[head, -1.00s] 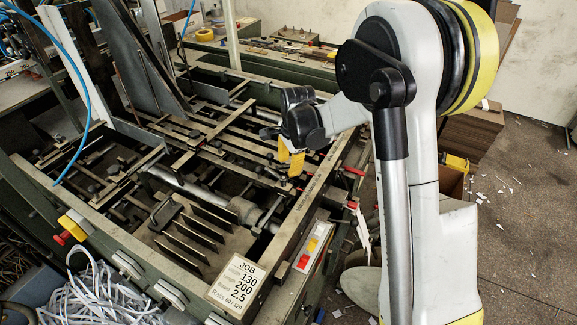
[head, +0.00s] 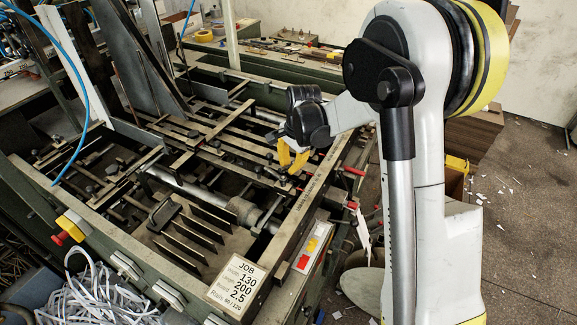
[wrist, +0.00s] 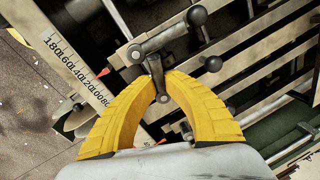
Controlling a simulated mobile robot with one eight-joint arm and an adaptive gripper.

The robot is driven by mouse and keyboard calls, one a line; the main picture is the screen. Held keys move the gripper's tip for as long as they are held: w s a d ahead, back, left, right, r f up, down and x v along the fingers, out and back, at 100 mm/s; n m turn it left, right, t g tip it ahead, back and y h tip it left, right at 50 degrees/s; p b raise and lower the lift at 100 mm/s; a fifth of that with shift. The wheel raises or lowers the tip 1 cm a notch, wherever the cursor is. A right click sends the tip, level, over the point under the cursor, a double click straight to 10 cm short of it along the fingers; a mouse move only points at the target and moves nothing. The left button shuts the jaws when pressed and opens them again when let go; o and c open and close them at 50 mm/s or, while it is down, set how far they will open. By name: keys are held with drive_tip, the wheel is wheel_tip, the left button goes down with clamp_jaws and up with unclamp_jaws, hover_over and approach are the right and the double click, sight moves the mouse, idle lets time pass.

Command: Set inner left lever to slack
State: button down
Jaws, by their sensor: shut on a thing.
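My gripper (wrist: 160,84) has its two yellow curved fingers shut on a metal lever (wrist: 155,68) in the wrist view. The lever hangs from a clamp piece on a rail, and its lower end shows between the fingertips. A dark ball knob (wrist: 196,16) sits on an arm from the same clamp. In the head view my gripper (head: 292,170) is over the right part of the feeder frame (head: 285,245), fingers pointing down. The lever's contact is too small to make out there. I cannot tell from these views which setting the lever is at.
A printed scale (wrist: 75,72) runs along a rail left of the fingers. Another dark knob (wrist: 213,64) is close to the right finger. Red-tipped rods (head: 354,171) stick out at the frame's right side. A job card (head: 237,282) lies at the front.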

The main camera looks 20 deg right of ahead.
drive_tip(key=c, duration=1.4)
unclamp_jaws()
drive_tip(key=shift+c, duration=0.2)
wheel_tip(320, 180, up, 12)
drive_tip(key=s+d, duration=0.1)
drive_tip(key=s, duration=0.1)
drive_tip(key=shift+f, duration=0.1)
drive_tip(key=s+a+r+n+t+b, duration=0.2)
drive_tip(key=s+n+b, duration=0.3)
drive_tip(key=s, duration=0.8)
drive_tip(key=s+f+n+t+b, duration=0.1)
drive_tip(key=s+f+n, duration=0.2)
drive_tip(key=s, duration=0.2)
drive_tip(key=s+f+n+t+h+b, duration=0.1)
drive_tip(key=s+f+n+t+b, duration=0.1)
drive_tip(key=s+n, duration=0.2)
drive_tip(key=s, duration=0.2)
drive_tip(key=shift+s+a+f+n, duration=0.15)
drive_tip(key=shift+s+f+n, duration=0.15)
drive_tip(key=shift+f, duration=0.1)
